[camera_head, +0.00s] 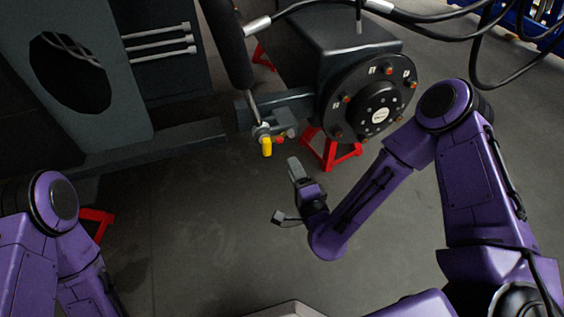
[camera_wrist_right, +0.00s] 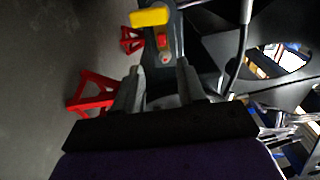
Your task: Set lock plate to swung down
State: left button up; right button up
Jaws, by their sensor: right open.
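A small yellow part (camera_head: 266,147) hangs at the end of a dark bracket arm (camera_head: 283,100), below a rod end. A small red part (camera_head: 280,139) is beside it. I cannot tell for sure which piece is the lock plate. In the right wrist view the yellow part (camera_wrist_right: 150,16) and red part (camera_wrist_right: 162,42) lie ahead of the fingertips. My right gripper (camera_head: 285,192) is open and empty, below and to the right of the yellow part, apart from it. Its two fingers also show in the wrist view (camera_wrist_right: 159,77). My left gripper is out of the picture; only my left arm shows.
A round dark hub (camera_head: 376,114) with orange-tipped studs is right of the bracket. Red stands (camera_head: 331,150) are on the floor below. A thick black cylinder (camera_head: 228,45) descends from above. Hoses (camera_head: 440,17) cross the top right. The grey floor (camera_head: 200,220) is open.

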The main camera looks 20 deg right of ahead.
aim_at(281, 142)
jog(key=w, duration=0.5)
jog(key=w+b, duration=0.1)
jog(key=w, duration=0.4)
jog(key=shift+w+a+r, duration=0.15)
jog(key=shift+w+a, duration=0.05)
jog(key=shift+w, duration=0.05)
grip_shut()
